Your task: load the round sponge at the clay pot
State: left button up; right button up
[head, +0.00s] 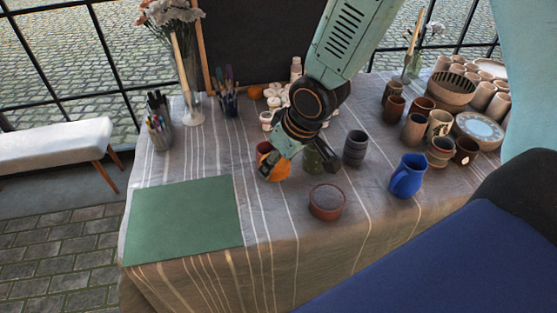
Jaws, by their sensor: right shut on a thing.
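The fingers overlap the pot's upper part. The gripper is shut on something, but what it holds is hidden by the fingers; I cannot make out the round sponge. I cannot tell if the fingers are above the pot or in its mouth. A low reddish-brown round bowl (327,203) stands to the right of the gripper, nearer the front edge. My left gripper is not in view.
A green mat (184,220) lies at the front left. A grey cup (355,148) and a blue jug (407,176) stand to the right. Several cups and a plate (480,127) crowd the right back. Pen holders (158,132) and a flower vase (190,108) stand at the back left.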

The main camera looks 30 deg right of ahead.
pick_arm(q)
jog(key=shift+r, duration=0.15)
pick_arm(e)
jog(key=shift+s+f, duration=0.15)
jog(key=shift+f, duration=0.05)
